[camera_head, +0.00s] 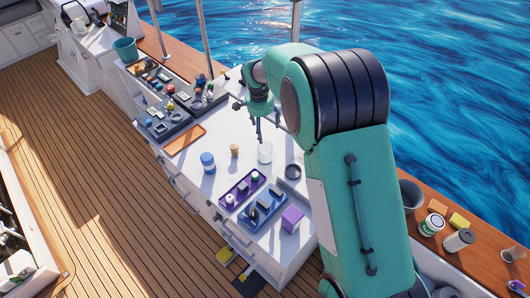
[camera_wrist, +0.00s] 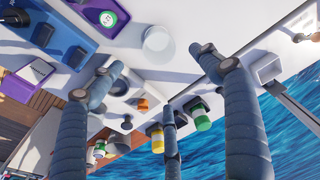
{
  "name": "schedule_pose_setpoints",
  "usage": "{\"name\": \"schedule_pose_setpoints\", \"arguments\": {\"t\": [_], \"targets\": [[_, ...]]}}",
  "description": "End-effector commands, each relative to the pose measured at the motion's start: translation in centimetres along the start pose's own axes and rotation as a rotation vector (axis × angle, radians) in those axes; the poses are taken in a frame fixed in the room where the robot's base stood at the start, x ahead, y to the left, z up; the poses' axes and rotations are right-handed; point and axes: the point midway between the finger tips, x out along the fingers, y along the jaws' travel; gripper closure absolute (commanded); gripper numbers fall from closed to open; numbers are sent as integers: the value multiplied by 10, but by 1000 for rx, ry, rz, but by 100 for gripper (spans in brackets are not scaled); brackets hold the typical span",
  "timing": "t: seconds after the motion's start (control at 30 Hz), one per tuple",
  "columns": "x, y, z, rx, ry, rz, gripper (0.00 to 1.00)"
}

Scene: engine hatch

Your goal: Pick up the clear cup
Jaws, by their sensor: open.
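The clear cup (camera_head: 265,153) is pale and see-through and stands on the white counter (camera_head: 225,150). It also shows in the wrist view as a whitish round shape (camera_wrist: 158,38) near the top middle. My gripper (camera_head: 257,128) is above the counter, just behind and above the cup, with its fingers spread. In the wrist view my gripper (camera_wrist: 172,75) is open and empty, and the cup appears beyond the fingertips, between the left and right fingers. I see no contact with it.
A blue-lidded jar (camera_head: 208,163) and a small yellowish item (camera_head: 234,150) stand left of the cup. A dark ring-shaped item (camera_head: 293,172) is to its right. A purple tray (camera_head: 229,204), a dark blue tray (camera_head: 250,224) and a purple box (camera_head: 292,218) are nearer. An orange tray (camera_head: 184,139) lies left.

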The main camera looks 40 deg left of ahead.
Motion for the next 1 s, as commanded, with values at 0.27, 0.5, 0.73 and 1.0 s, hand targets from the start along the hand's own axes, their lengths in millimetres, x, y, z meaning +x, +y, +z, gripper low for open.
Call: {"name": "schedule_pose_setpoints", "arguments": {"t": [0.27,0.5,0.73,1.0], "targets": [[4,-5,4,0,-1,2,23],[6,-4,4,0,-1,2,23],[26,-4,4,0,-2,3,23],[67,-4,4,0,-2,3,23]]}}
